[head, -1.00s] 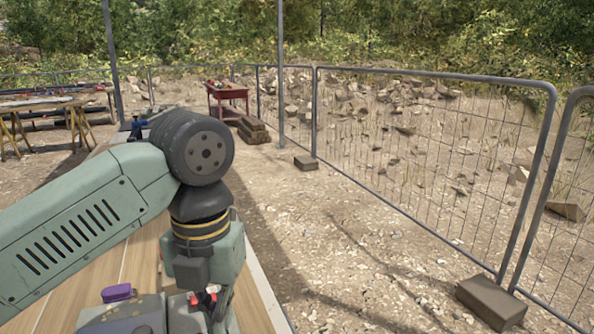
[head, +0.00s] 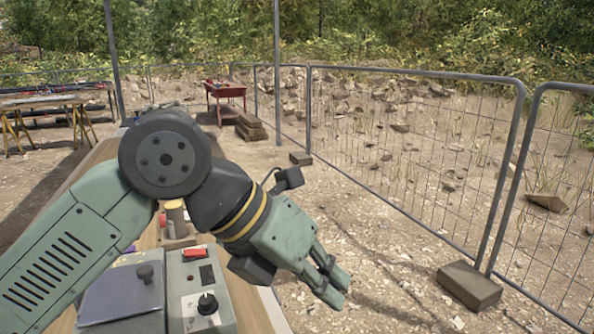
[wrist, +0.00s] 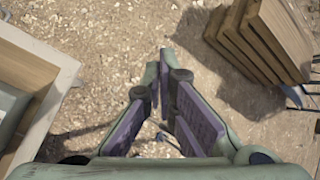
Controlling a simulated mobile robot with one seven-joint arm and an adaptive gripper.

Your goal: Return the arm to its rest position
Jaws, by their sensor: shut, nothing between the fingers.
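My gripper (head: 334,284) is at the lower middle of the head view, at the end of my green arm. It points down and right, past the right edge of the wooden bench, over gravel ground. Its fingers are shut and hold nothing. In the wrist view my gripper (wrist: 161,60) shows its two purple-padded fingers with their tips together above bare ground.
The wooden bench (head: 258,310) carries a grey box with a black knob and red switch (head: 198,290). A wire fence (head: 400,160) with block feet (head: 468,286) runs along the right. A red table (head: 226,90) stands far back. Stacked boards (wrist: 265,40) lie upper right in the wrist view.

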